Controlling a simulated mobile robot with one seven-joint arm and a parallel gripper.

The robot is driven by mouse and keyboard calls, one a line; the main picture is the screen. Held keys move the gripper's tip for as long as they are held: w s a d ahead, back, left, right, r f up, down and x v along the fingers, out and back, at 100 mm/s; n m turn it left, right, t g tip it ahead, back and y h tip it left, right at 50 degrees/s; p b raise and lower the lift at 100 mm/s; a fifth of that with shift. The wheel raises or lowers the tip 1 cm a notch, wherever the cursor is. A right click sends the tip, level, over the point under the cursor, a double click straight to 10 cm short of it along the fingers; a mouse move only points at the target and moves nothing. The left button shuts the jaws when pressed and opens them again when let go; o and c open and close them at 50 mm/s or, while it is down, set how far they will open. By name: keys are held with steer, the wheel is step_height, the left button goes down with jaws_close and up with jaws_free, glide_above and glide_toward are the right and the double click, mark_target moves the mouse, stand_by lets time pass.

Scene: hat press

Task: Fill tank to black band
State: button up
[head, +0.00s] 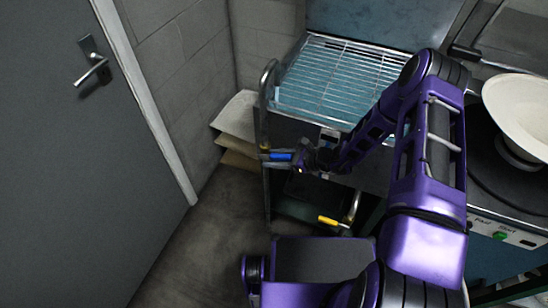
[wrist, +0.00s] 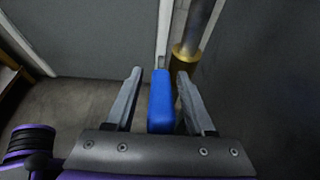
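A blue valve handle (head: 281,156) sits on a pipe at the front left of a tank-like basin (head: 290,109) under a wire rack. The blue handle also shows in the wrist view (wrist: 161,102), between the two fingers of my gripper (wrist: 159,76). The fingers are apart, with a visible gap on the left side of the handle and a narrow one on the right. In the head view my gripper (head: 298,158) is just right of the handle. A yellow handle (head: 328,220) is lower down. I cannot make out a black band or the water level.
A brass fitting (wrist: 184,55) on a metal pipe stands close beyond the right finger. A grey door (head: 70,150) is on the left. A pale hat shape (head: 520,105) sits on the machine at right. Floor is clear at lower left.

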steer(key=v, duration=1.7)
steer(key=shift+d, duration=0.15)
steer(key=shift+r, duration=0.1)
